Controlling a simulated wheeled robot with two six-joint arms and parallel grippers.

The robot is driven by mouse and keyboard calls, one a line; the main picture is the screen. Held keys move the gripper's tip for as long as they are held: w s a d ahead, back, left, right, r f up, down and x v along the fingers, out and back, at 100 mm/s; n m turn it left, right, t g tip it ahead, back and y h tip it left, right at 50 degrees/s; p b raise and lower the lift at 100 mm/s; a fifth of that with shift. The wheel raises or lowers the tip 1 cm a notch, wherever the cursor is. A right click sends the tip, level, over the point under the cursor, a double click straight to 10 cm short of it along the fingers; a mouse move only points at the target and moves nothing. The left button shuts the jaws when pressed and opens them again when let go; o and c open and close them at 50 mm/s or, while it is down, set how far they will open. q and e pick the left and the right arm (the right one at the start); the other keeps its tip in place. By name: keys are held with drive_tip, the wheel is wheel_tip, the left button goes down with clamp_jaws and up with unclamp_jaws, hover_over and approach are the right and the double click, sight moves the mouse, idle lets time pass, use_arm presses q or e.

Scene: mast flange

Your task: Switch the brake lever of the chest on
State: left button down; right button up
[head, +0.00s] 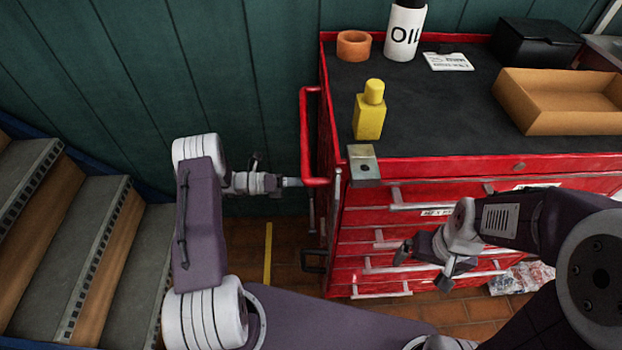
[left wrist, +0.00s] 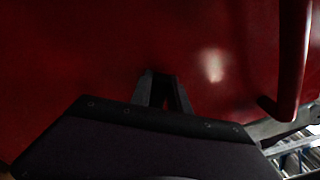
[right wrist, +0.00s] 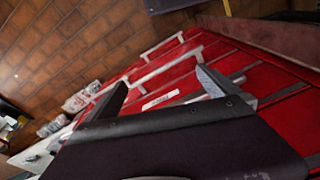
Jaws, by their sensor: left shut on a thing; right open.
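The red chest (head: 440,172) stands at the right of the head view, with a red side handle (head: 304,130) on its left side. My left gripper (head: 292,182) meets the handle's near, lower end and looks shut on it. In the left wrist view its fingers (left wrist: 164,90) are close together against red, and the grip itself is hidden. A thin grey upright piece (head: 311,215) hangs below the handle, and a dark bracket (head: 314,261) is lower. I cannot tell which is the brake lever. My right gripper (head: 425,262) is open and empty before the drawer fronts.
The chest top holds a yellow bottle (head: 369,117), oil bottle (head: 404,32), orange ring (head: 353,45), open box (head: 558,98) and black case (head: 537,42). Stairs (head: 75,232) rise at left. A plastic bag (head: 523,279) lies at lower right.

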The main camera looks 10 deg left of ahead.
use_arm(q)
drive_tip(key=shift+w+a+f+n+b, duration=0.15)
drive_tip(key=shift+w+f+n+b, duration=0.35)
drive_tip(key=shift+f+n, duration=0.3)
drive_tip(key=shift+f, duration=0.1)
drive_tip(key=c, duration=1.2)
unclamp_jaws()
drive_tip(key=shift+w, duration=0.1)
drive_tip(key=shift+c, duration=0.2)
drive_tip(key=v, duration=0.9)
drive_tip(key=shift+p, duration=0.3)
drive_tip(key=shift+a, duration=0.1)
